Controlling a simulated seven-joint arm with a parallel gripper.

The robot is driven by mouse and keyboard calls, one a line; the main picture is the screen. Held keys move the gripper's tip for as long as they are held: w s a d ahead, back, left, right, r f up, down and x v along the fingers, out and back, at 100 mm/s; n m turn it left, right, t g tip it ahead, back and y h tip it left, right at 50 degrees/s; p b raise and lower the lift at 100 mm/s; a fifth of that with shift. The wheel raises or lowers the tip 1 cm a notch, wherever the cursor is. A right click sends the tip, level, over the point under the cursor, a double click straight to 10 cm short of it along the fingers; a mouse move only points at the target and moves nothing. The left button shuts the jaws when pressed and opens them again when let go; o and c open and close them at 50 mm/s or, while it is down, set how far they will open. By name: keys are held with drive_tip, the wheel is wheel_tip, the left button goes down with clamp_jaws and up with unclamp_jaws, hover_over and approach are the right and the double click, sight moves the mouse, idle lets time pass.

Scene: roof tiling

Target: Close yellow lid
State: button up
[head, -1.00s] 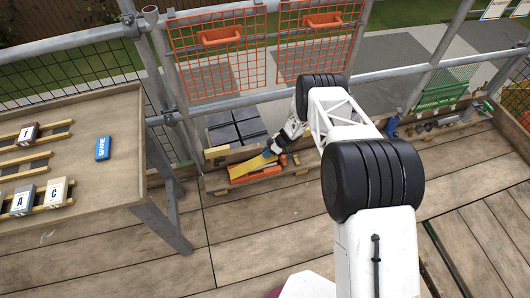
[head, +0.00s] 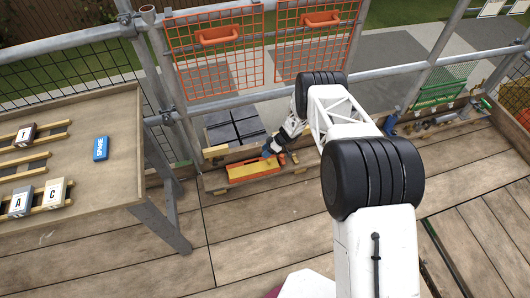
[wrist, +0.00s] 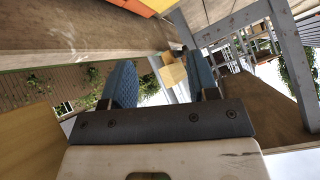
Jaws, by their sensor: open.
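The yellow lid (head: 252,169) lies about level along the top of an orange box (head: 256,178) in the low wooden tray by the railing. Whether it is fully seated is too small to tell. My gripper (head: 268,153) is just above the right end of the lid in the head view; contact cannot be made out. In the wrist view my gripper (wrist: 162,72) shows two blue fingers spread apart with nothing between them. A yellow and orange edge (wrist: 142,6), likely the lid and box, shows at the top of that view.
Dark tiles (head: 236,130) are stacked behind the tray. A scaffold railing (head: 260,92) with orange mesh panels runs behind. A wooden table (head: 75,190) with lettered blocks and a blue spare block (head: 101,148) stands at left. The deck (head: 260,240) in front is clear.

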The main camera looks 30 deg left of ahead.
drive_tip(key=v, duration=0.7)
idle(0.4)
drive_tip(key=shift+r, duration=0.1)
